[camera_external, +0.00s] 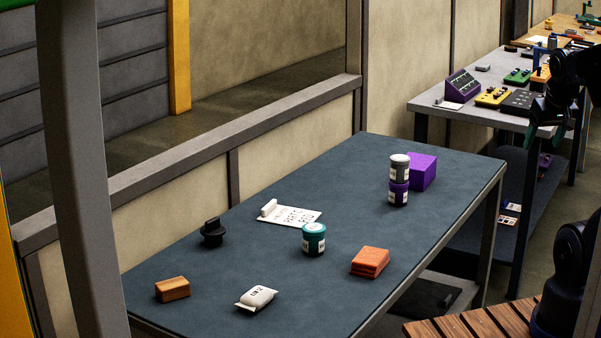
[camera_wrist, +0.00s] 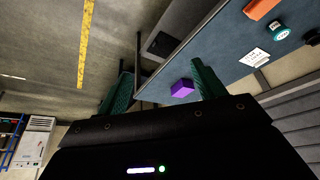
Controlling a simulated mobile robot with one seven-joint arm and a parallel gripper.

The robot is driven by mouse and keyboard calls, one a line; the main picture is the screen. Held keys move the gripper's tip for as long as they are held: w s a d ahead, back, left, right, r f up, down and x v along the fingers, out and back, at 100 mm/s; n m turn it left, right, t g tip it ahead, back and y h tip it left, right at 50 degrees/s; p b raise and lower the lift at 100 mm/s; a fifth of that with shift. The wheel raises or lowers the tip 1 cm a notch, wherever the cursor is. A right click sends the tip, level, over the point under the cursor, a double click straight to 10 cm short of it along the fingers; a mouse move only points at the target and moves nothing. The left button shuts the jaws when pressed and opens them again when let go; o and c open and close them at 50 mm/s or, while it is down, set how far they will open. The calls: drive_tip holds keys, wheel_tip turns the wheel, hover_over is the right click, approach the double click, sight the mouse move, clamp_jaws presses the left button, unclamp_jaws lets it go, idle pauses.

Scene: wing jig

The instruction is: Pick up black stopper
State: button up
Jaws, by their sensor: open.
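The black stopper (camera_external: 212,232) stands on the left part of the blue-grey table (camera_external: 335,190), with a round base and a narrower upright top. My gripper (camera_wrist: 160,85) shows in the wrist view with its two green fingers spread wide and nothing between them near the tips. In the external view my dark arm (camera_external: 562,85) is at the right edge, well away from the stopper. In the wrist view a dark object at the right edge (camera_wrist: 312,36) may be the stopper, partly cut off.
An orange block (camera_external: 370,262), stacked jars (camera_external: 399,180) and a purple box (camera_external: 423,171) stand further right. Bare tabletop separates them.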

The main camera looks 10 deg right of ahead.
drive_tip(key=shift+w, duration=0.1)
drive_tip(key=w+a+f+m+t+y, duration=0.1)
drive_tip(key=w+a+m, duration=0.1)
drive_tip(key=w+a, duration=0.55)
drive_tip(key=w+a+f+m+t, duration=0.1)
drive_tip(key=w+a, duration=0.4)
drive_tip(key=w, duration=0.6)
drive_tip(key=w+a+f+m+t+y, duration=0.1)
drive_tip(key=w+a+f+y, duration=0.15)
drive_tip(key=w+a, duration=0.45)
drive_tip(key=w+a+f+m+t+y, duration=0.15)
drive_tip(key=w+a+f, duration=0.25)
drive_tip(key=a, duration=0.5)
drive_tip(key=m+t+y, duration=0.4)
drive_tip(key=m+y, duration=0.3)
drive_tip(key=m, duration=1.4)
approach(214, 223)
drive_tip(key=shift+w+a+r, duration=0.15)
drive_tip(key=shift+w+r, duration=0.05)
drive_tip(key=shift+w, duration=0.2)
drive_tip(key=shift+w+a+r, duration=0.2)
drive_tip(key=shift+w+r, duration=0.05)
drive_tip(key=shift+w, duration=0.15)
drive_tip(key=shift+s+a+f+m+t+h, duration=0.15)
drive_tip(key=shift+a+f+m+t+h, duration=0.25)
drive_tip(key=shift+m, duration=0.45)
drive_tip(key=shift+x, duration=5.3)
